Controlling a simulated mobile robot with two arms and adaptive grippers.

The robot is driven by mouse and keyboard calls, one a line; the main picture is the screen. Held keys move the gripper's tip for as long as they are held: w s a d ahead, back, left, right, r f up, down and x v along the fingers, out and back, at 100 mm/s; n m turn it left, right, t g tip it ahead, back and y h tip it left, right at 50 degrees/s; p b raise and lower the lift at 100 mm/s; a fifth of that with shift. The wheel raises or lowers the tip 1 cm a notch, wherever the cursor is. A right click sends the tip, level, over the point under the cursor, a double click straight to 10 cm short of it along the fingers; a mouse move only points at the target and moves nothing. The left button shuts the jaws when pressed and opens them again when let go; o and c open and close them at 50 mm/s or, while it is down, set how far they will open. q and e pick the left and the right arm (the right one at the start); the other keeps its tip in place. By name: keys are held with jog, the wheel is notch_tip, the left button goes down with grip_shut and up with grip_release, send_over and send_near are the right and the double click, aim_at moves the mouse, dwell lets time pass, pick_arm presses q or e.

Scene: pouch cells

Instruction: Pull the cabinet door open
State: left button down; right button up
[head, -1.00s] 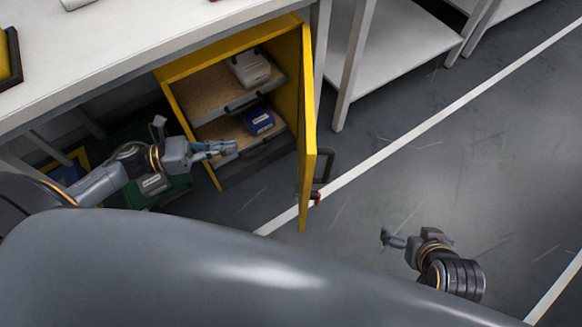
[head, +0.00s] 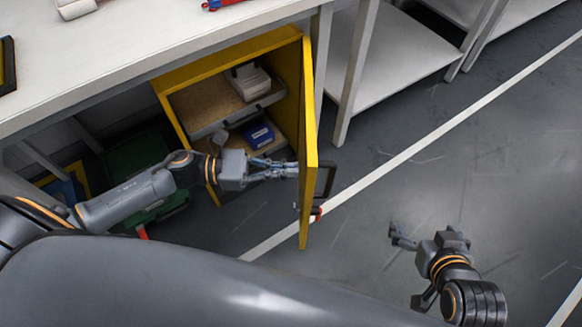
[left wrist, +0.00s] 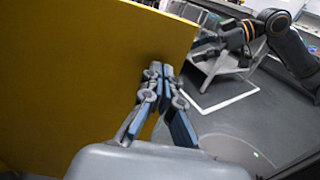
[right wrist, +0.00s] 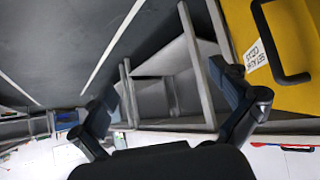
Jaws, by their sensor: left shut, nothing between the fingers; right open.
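The yellow cabinet (head: 178,118) under the bench has its door (head: 308,120) swung wide open, seen nearly edge-on in the head view. A dark handle (head: 326,178) is on the door's outer face; it also shows in the right wrist view (right wrist: 282,50). My left gripper (head: 296,169) is shut and empty at the door's inner side, its fingertips by the yellow panel (left wrist: 90,70) in the left wrist view. Whether it touches the panel is unclear. My right gripper (head: 392,236) is open and empty, right of the door, apart from the handle.
Inside the cabinet are shelves with a grey-white device (head: 246,82) and a blue box (head: 258,134). A white bench top (head: 160,35) overhangs it. A white shelf rack (head: 385,60) stands right. The floor (head: 480,150) at right is clear.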

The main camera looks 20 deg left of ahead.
pick_arm(q)
jog(key=shift+w+d, duration=0.2)
jog(key=shift+d, duration=0.35)
pick_arm(e)
jog(key=shift+w+r, duration=0.1)
pick_arm(q)
jog(key=shift+d, duration=0.1)
